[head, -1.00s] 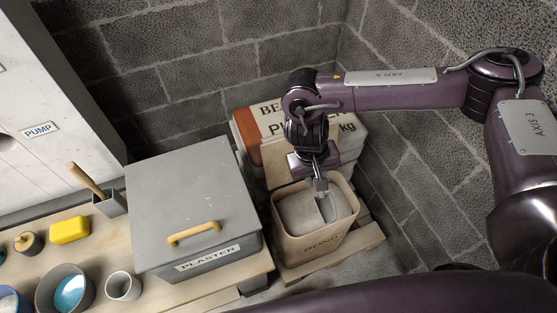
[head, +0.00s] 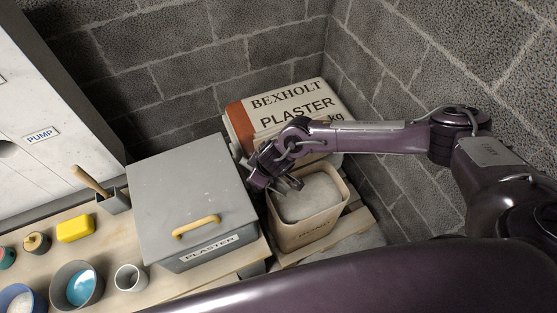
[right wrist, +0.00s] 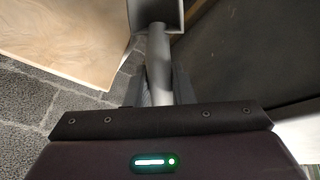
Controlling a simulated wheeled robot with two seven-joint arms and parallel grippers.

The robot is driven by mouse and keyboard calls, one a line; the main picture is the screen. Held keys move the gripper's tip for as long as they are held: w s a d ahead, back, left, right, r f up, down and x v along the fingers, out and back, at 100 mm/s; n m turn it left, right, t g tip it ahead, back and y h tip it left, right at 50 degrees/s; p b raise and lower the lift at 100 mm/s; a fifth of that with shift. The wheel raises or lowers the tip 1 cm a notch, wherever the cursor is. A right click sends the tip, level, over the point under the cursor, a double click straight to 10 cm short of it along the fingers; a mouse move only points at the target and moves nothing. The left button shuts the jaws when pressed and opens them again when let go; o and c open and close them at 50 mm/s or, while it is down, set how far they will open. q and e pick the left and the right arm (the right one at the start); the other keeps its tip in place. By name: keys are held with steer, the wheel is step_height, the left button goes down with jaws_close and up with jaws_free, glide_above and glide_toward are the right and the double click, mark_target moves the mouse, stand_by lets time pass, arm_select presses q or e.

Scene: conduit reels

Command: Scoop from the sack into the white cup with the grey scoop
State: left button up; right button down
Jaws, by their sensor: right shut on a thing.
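The tan open-topped sack (head: 300,236), with lettering on its front, stands on the floor pallet, with pale grey powder (head: 308,198) inside. My right gripper (head: 288,184) is at the sack's left rim, beside the lidded grey box. In the right wrist view the right gripper (right wrist: 158,90) is shut on the handle of the grey scoop (right wrist: 158,50). The scoop's head shows only partly at the top of that view, so I cannot tell what it holds. The white cup (head: 130,279) stands upright on the bench, left of the grey box. My left gripper is out of view.
The lidded grey plaster box (head: 190,190) with a yellow handle stands between sack and cup. A printed plaster bag (head: 295,105) lies behind the sack. Block walls enclose the corner.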

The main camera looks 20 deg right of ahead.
steer(key=w+d+f+n+y+p, duration=0.3)
steer(key=d+f+y, duration=0.1)
steer(key=d+f, duration=0.1)
steer(key=shift+w+d+f+t, duration=0.2)
steer(key=shift+w+d+t, duration=0.15)
steer(key=shift+d, duration=0.5)
steer(key=shift+f, duration=0.1)
